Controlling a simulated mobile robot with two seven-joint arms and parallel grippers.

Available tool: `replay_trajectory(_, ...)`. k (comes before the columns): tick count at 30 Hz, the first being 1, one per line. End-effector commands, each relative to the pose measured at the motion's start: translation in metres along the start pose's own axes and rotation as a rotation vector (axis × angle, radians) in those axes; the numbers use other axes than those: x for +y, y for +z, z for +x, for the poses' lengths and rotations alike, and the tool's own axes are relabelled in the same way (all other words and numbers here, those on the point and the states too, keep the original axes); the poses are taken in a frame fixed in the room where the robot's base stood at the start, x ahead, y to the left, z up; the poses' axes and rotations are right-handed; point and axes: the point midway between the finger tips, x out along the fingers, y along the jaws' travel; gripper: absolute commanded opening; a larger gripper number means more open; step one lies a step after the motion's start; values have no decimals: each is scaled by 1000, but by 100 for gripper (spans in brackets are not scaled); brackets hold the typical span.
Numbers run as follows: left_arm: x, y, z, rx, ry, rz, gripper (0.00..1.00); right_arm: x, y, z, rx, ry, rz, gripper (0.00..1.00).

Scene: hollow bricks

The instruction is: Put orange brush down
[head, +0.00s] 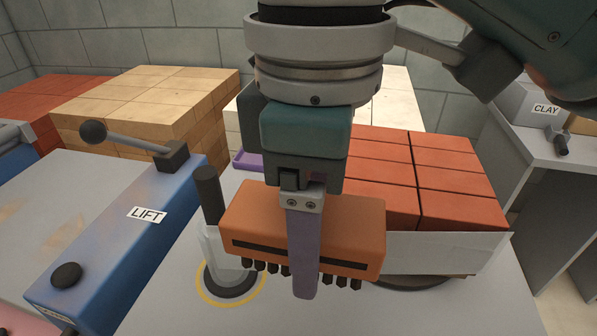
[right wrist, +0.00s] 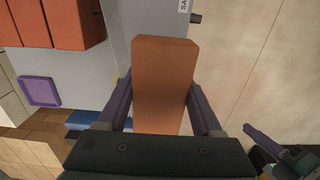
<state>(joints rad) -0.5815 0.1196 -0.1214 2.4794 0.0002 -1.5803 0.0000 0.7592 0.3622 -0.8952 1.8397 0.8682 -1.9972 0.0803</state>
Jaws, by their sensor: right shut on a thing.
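The orange brush (head: 345,226) is a block with a dark slot along its side and a row of short black bristles underneath. My right gripper (head: 305,290) is shut on it, with one purple finger across its near face. In the right wrist view the brush (right wrist: 162,80) sits between both purple fingers. The brush appears held above the grey table; the gap beneath it is hard to judge. In the right wrist view, a purple finger at the lower right (right wrist: 268,140) looks like part of my left gripper; its opening cannot be seen.
A yellow ring (head: 230,303) on the table surrounds a dark round base with a clear holder, partly behind the brush. Red bricks (head: 445,185) stand behind a pale board at right. A blue machine labelled LIFT (head: 120,240) is at left. A purple tray (right wrist: 40,92) lies near red bricks.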

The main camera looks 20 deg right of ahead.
Motion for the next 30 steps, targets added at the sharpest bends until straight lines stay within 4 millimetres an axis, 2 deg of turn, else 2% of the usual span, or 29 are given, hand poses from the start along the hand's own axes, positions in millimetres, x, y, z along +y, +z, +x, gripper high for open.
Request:
replay_trajectory(12, 0, 9, 32, 4, -1, -4, 0, -1, 0, 116, -7, -3, 0, 0)
replay_trajectory(15, 1, 11, 38, 4, -1, -3, 0, 0, -1, 137, -4, -1, 0, 0)
replay_trajectory(22, 1, 13, 44, 4, -1, -3, 0, 0, -1, 159, -2, 0, -1, 0)
replay_trajectory(27, 1, 16, 55, 4, -1, -2, 0, 0, -1, 188, -3, -1, 0, 0)
replay_trajectory(30, 1, 17, 57, 4, -2, -2, 0, 0, -2, 196, -2, 0, -1, 0)
